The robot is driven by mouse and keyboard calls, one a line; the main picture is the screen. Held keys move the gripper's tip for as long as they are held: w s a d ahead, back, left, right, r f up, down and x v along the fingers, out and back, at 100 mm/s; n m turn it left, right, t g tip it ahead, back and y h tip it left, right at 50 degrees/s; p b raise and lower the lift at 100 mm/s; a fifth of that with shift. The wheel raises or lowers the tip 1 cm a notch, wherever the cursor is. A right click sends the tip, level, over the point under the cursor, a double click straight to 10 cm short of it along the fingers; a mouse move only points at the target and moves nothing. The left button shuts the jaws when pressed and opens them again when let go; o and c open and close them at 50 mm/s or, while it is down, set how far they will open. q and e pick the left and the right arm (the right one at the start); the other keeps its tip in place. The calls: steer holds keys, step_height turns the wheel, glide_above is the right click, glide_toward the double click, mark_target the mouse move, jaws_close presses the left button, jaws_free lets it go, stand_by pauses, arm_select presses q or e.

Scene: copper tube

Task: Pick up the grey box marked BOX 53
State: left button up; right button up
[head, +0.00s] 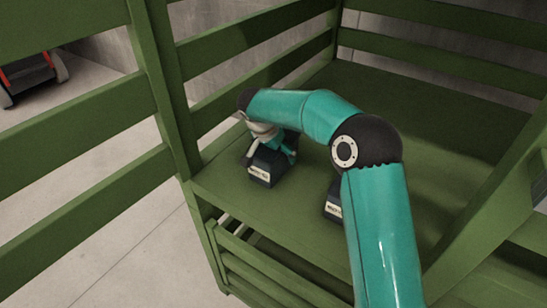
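A dark grey box (264,172) with a pale label on its front stands on the green shelf (225,186) near its front left corner. The label's print is too small to read for sure. My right gripper (271,150) is over this box from above, its fingers spread at the two sides of the box's top. Whether they press on it cannot be told. A second dark box (332,203) with a pale label stands to the right, mostly hidden behind my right arm. My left gripper is out of view.
Green slatted rails (160,100) enclose the shelf at the left and back. A slanted green post (490,205) stands at the right. The shelf behind the arm (430,110) looks bare. A red and black object (28,75) is on the floor at the far left.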

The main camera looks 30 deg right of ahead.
steer(key=shift+s, duration=0.1)
steer(key=c, duration=1.3)
steer(key=shift+a+f, duration=0.1)
steer(key=shift+c, duration=0.5)
steer(key=shift+s, duration=0.1)
